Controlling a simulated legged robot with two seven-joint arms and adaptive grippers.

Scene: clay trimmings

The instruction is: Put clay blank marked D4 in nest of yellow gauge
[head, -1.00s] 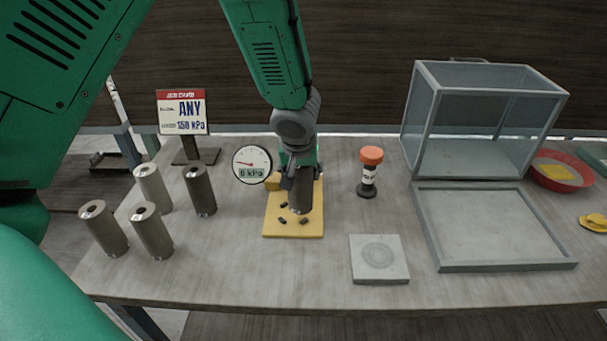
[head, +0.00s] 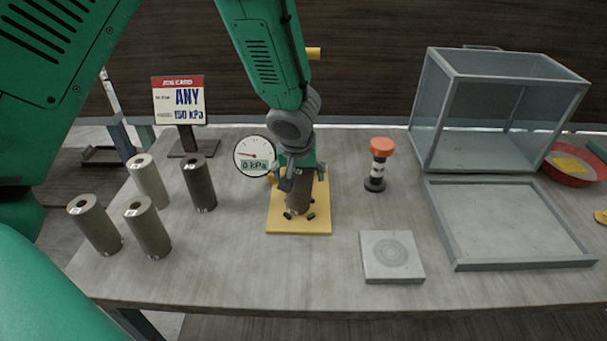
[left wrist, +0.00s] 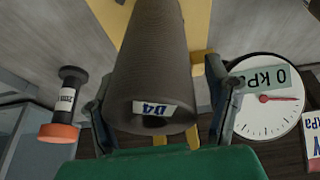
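The dark grey clay blank marked D4 (head: 298,200) stands upright on the yellow gauge (head: 300,227), among the small black pegs of its nest. In the left wrist view the D4 label shows on the near end of the blank (left wrist: 152,60). My left gripper (head: 301,176) is around the upper end of the blank, one finger on each side. In the left wrist view its fingers (left wrist: 165,112) are spread, with a clear gap on the right side. The blank's foot is partly hidden by the pegs. The dial (head: 254,155) reads 0 kPa. My right gripper is out of view.
Several other blanks (head: 148,228) stand at the left. A job card (head: 179,100) reads ANY, 150 kPa. An orange-topped post (head: 377,165), a square grey slab (head: 391,257), a shallow tray (head: 440,240), a glass case (head: 425,110) and a red bowl (head: 578,174) are to the right.

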